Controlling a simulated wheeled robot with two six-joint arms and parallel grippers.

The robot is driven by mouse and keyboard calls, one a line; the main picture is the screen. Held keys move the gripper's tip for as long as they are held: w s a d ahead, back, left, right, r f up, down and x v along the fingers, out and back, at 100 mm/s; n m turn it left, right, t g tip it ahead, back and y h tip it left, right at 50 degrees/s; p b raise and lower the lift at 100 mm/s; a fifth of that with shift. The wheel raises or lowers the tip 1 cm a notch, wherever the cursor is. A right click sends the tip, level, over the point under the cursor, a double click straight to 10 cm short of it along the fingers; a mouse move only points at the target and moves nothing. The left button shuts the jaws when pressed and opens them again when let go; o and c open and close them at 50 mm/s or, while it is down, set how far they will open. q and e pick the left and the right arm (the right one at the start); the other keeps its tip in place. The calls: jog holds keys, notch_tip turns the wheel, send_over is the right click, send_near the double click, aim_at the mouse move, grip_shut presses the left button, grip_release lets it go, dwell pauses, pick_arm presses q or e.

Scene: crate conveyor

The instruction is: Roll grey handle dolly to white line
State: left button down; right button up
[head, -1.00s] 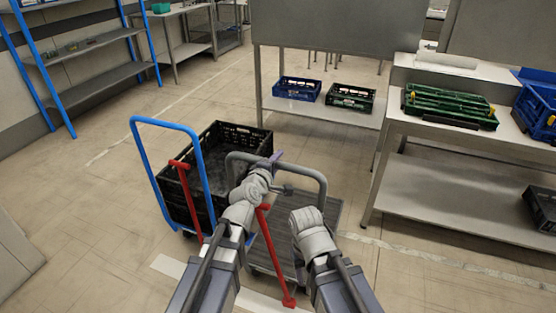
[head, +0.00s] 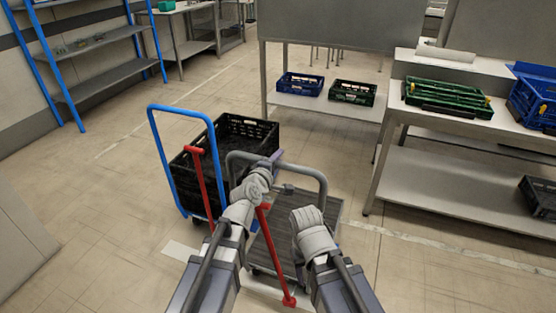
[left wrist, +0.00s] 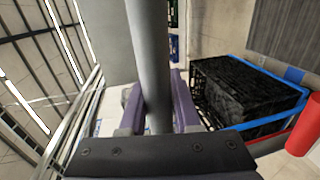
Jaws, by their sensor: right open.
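The grey handle dolly has a bent grey tube handle (head: 321,185) and a dark ribbed deck (head: 292,240). My left gripper (head: 275,160) is at the handle's top bar. In the left wrist view its purple fingers (left wrist: 160,105) are closed on either side of the grey bar (left wrist: 149,60). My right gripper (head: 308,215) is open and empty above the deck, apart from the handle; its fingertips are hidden. A white line (head: 179,249) on the floor shows left of my left arm; the arms and dolly hide much of it.
A blue-handled dolly (head: 152,135) with a black crate (head: 265,132) stands close on the left. Red T-bars (head: 207,180) (head: 274,250) stand by the dollies. A bench (head: 450,180) with crates is at the right, a blue rack (head: 145,50) at the far left. Left floor is clear.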

pick_arm(q)
jog(key=c, duration=0.6)
grip_release()
